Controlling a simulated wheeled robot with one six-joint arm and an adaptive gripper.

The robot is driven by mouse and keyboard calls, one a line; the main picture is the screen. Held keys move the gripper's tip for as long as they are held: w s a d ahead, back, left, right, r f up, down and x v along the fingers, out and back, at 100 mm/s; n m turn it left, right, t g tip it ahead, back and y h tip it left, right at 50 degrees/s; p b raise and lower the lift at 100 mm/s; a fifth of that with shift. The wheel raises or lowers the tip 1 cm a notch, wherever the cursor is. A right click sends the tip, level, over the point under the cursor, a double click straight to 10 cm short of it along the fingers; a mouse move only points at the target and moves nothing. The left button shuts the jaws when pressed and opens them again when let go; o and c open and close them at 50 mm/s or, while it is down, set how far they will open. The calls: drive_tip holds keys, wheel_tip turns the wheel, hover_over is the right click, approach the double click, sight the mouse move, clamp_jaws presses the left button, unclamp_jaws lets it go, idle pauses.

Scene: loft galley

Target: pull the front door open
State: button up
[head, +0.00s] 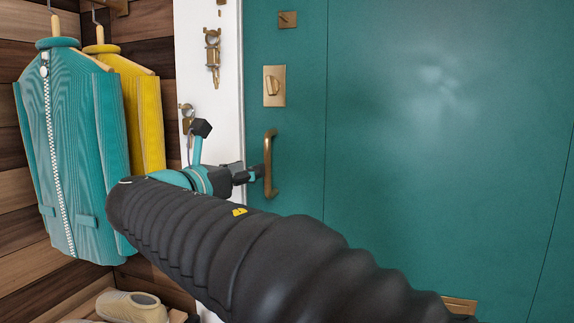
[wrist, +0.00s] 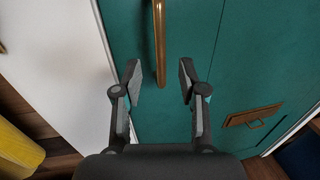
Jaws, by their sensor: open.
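The front door (head: 420,130) is teal and looks shut. Its brass pull handle (head: 271,165) is a vertical bar near the door's left edge, below a brass thumb-turn plate (head: 274,86). My gripper (head: 256,173) is at the lower part of the handle in the head view, its far finger partly hidden. In the wrist view the gripper (wrist: 160,82) is open, with one finger on each side of the handle's lower end (wrist: 159,45).
A teal jacket (head: 65,150) and a yellow one (head: 146,110) hang on the left wall. Keys (head: 213,60) hang on the white frame. Beige shoes (head: 130,306) stand below the jackets. A brass mail slot (wrist: 252,115) is low on the door.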

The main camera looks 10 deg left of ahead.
hover_over(268, 189)
drive_tip(key=shift+w+a, duration=0.15)
drive_tip(key=shift+w, duration=0.2)
clamp_jaws()
